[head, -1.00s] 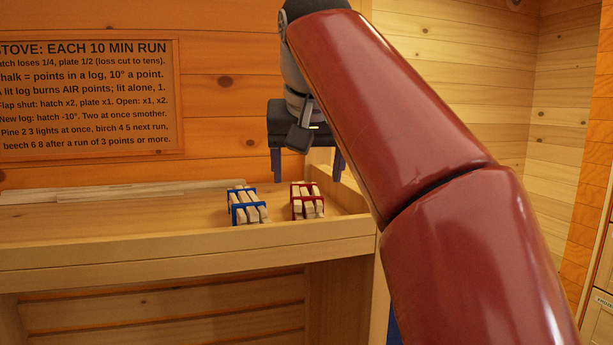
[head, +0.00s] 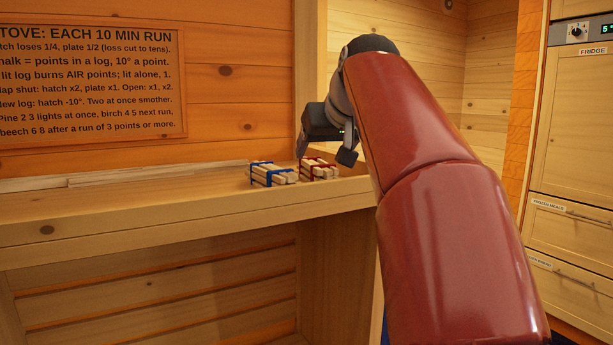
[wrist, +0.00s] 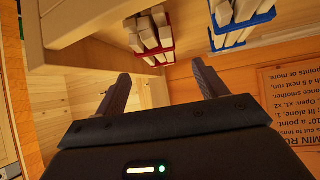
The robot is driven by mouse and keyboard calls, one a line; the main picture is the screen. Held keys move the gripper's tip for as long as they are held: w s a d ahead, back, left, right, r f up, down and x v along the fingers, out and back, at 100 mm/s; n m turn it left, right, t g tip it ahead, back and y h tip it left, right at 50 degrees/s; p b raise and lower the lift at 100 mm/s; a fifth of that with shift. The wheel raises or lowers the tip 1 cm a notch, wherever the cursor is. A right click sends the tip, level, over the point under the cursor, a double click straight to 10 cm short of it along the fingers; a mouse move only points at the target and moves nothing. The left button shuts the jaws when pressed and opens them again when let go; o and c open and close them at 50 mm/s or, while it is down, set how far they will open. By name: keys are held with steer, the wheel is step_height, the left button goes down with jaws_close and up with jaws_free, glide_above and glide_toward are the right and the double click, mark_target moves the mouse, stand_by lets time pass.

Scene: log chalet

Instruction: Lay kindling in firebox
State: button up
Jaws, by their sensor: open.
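Two bundles of pale kindling sticks sit side by side on a wooden counter (head: 120,222). One is in a blue holder (head: 272,174), the other in a red holder (head: 319,169) to its right. My gripper (wrist: 162,76) is open, with nothing between its fingers. In the head view it hangs above and partly in front of the red bundle. In the wrist view, which looks upside down, the red-held bundle (wrist: 150,36) and the blue-held bundle (wrist: 240,22) lie beyond the fingertips, apart from them. I cannot make out the firebox in these views.
A sign with stove rules (head: 90,82) hangs on the log wall behind the counter. Pale flat boards (head: 130,176) lie along the counter's back. Fridge and drawer fronts (head: 570,130) stand at the far right. The counter's left part is clear.

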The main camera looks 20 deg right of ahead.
mark_target(317, 161)
steer(key=x, duration=0.7)
steer(key=c, duration=1.2)
steer(key=shift+r, duration=0.1)
